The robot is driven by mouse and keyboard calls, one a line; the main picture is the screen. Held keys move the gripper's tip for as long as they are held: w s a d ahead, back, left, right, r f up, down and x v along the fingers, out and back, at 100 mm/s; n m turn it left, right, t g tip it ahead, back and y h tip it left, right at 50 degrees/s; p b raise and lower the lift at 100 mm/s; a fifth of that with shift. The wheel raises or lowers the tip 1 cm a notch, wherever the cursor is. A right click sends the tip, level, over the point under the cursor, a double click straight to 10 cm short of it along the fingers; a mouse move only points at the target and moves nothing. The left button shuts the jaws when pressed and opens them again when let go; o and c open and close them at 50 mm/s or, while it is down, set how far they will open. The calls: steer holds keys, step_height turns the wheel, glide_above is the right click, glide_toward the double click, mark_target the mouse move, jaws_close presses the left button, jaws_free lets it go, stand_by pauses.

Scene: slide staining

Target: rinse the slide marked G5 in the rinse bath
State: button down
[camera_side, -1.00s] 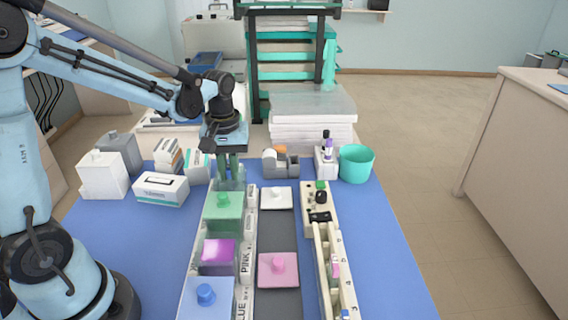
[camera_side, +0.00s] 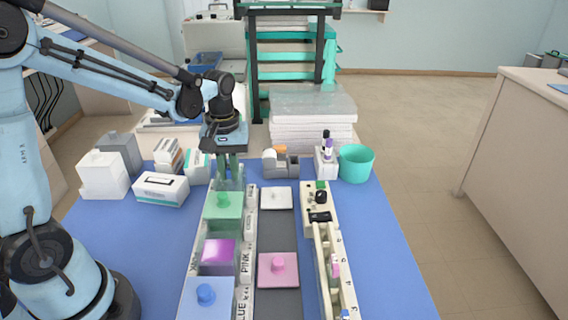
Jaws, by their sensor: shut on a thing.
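My gripper (camera_side: 231,174) points down at the far end of the row of staining baths, behind the green-lidded bath (camera_side: 223,206). Its green fingers are shut on a thin pale slide, mostly hidden by the fingers and too small to read, so I cannot confirm the mark G5. The fingertips are at the far, unlidded end of the row, where the rinse bath seems to be. I cannot tell whether the slide is inside it. The slide rack (camera_side: 320,236) on the right has numbered slots and holds a pink-ended slide (camera_side: 335,268).
Purple (camera_side: 218,253) and blue (camera_side: 206,296) baths stand nearer in the row. White (camera_side: 276,198) and pink (camera_side: 278,268) lids lie on the dark strip. Boxes (camera_side: 161,188) stand left; a teal cup (camera_side: 356,163) stands back right. The blue mat's right side is clear.

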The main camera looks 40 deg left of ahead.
steer(key=shift+r, duration=4.8)
steer(key=shift+d, duration=0.1)
